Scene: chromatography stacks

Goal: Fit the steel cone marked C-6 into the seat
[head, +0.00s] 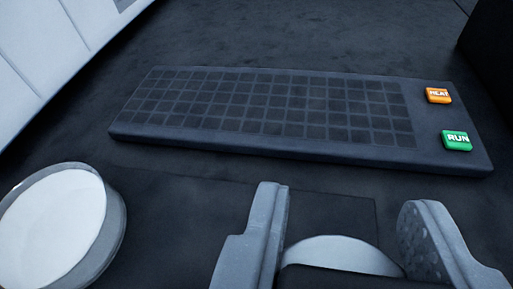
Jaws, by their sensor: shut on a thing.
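My gripper (342,200) shows at the bottom right of the head view, its two grey fingers spread around a pale object with a curved top (340,254). It is shut on this object. Only the object's upper arc shows; a dark part in front hides the rest. I see no C-6 mark on it and cannot tell whether it is the steel cone. I cannot make out a seat in this view.
A dark keyboard-like panel (125,133) lies beyond my gripper, with an orange HEAT button (438,95) and a green RUN button (456,140). A grey-rimmed round container with a white face (52,225) stands at left. Pale panels (35,60) line the upper left. Dark surface between is clear.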

